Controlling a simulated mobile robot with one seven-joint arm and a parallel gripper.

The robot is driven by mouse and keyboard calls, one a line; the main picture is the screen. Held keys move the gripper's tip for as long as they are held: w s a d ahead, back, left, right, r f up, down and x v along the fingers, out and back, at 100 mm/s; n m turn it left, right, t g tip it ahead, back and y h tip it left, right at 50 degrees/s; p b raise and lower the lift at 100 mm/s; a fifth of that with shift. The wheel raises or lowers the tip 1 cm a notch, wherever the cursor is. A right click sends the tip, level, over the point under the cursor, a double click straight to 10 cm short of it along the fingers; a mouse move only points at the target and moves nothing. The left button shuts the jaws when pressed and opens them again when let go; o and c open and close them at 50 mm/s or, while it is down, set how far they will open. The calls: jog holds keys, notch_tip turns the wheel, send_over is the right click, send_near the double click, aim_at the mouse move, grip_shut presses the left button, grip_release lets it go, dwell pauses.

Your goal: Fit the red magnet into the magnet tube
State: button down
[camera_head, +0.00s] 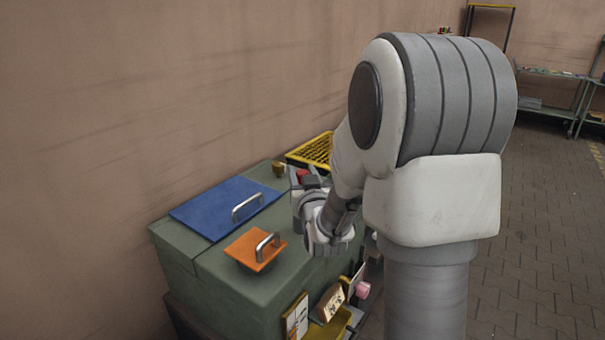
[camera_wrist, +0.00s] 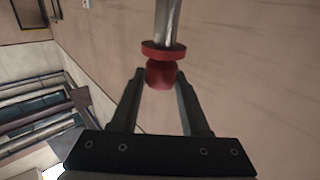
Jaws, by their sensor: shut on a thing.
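The red magnet (camera_wrist: 161,76) shows in the wrist view as a red knob and collar with a silver shaft running out beyond the fingertips. My gripper (camera_wrist: 160,84) is shut on its red end. In the head view a bit of red (camera_head: 302,173) shows at my gripper (camera_head: 310,181), above the far right part of the green cabinet top. A small brass-coloured cup-like piece (camera_head: 279,169) stands on the cabinet just left of the gripper. I cannot tell whether it is the magnet tube. My arm hides part of the cabinet.
The green cabinet (camera_head: 200,262) bears a blue lid (camera_head: 215,207) and an orange lid (camera_head: 252,246), both with metal handles. A yellow grid tray (camera_head: 314,149) is behind. Boxes and a pink item (camera_head: 363,290) are at the front. The wall is close on the left; floor is free right.

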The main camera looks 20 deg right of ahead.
jog(key=shift+f+b, duration=3.6)
jog(key=shift+b, duration=0.45)
jog(key=shift+c, duration=1.6)
grip_release()
jog(key=shift+s, duration=0.15)
